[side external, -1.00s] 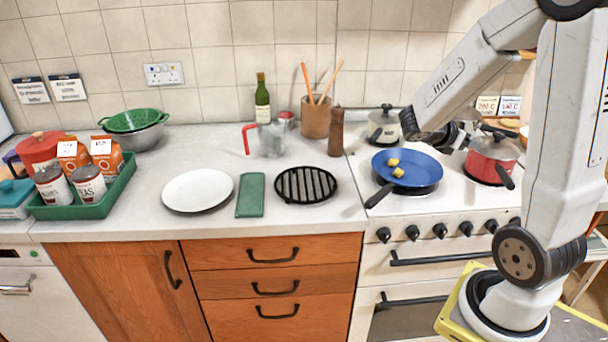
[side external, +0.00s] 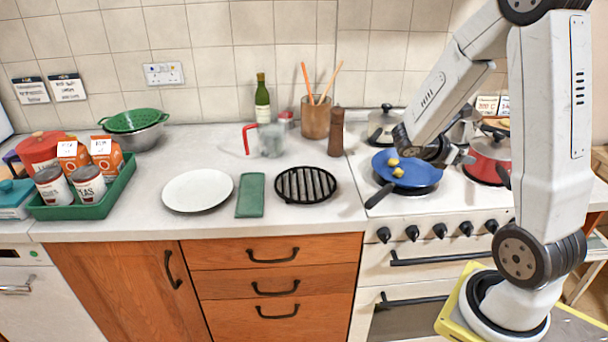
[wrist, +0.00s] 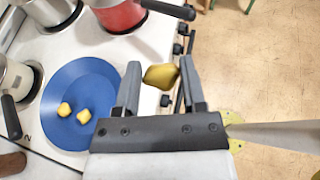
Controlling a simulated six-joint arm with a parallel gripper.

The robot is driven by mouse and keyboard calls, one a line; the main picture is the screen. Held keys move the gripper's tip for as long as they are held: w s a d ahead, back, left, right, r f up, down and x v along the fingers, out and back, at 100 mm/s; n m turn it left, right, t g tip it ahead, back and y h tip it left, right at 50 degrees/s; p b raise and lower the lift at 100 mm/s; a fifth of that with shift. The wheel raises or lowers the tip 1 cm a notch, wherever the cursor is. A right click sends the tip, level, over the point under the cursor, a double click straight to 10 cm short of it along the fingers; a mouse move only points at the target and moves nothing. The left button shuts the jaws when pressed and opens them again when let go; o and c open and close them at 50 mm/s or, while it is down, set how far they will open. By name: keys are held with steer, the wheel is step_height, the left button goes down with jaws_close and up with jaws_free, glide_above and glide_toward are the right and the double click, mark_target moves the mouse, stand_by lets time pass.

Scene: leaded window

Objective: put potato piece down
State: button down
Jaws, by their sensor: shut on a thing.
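My gripper (wrist: 160,88) is shut on a yellow potato piece (wrist: 160,76), which sits between its two fingertips in the wrist view. In the side view my gripper (side external: 462,158) hangs just right of the blue plate (side external: 412,178); the held piece cannot be made out there. The blue plate rests on a dark pan with a black handle (side external: 380,195) on the stove. Two potato pieces lie on the plate, one in front (side external: 398,172) and one behind (side external: 393,162). The wrist view shows both pieces left of my gripper.
A red pot (side external: 488,160) stands close to the right of the plate, and a lidded pot (side external: 383,127) behind it. A silver pot (side external: 463,128) is partly hidden by my arm. A white plate (side external: 198,190), green cloth (side external: 250,195) and black grill rack (side external: 306,185) lie on the counter.

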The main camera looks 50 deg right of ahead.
steer(key=w+d+f, duration=0.8)
steer(key=w, duration=0.1)
steer(key=shift+d+f, duration=0.2)
steer(key=shift+d, duration=0.2)
steer(key=shift+w+d+f, duration=0.25)
steer(key=shift+w+f, duration=0.1)
steer(key=shift+f, duration=0.15)
steer(key=shift+w+d+f, duration=0.2)
steer(key=shift+w+f, duration=0.05)
steer(key=shift+f, duration=1.55)
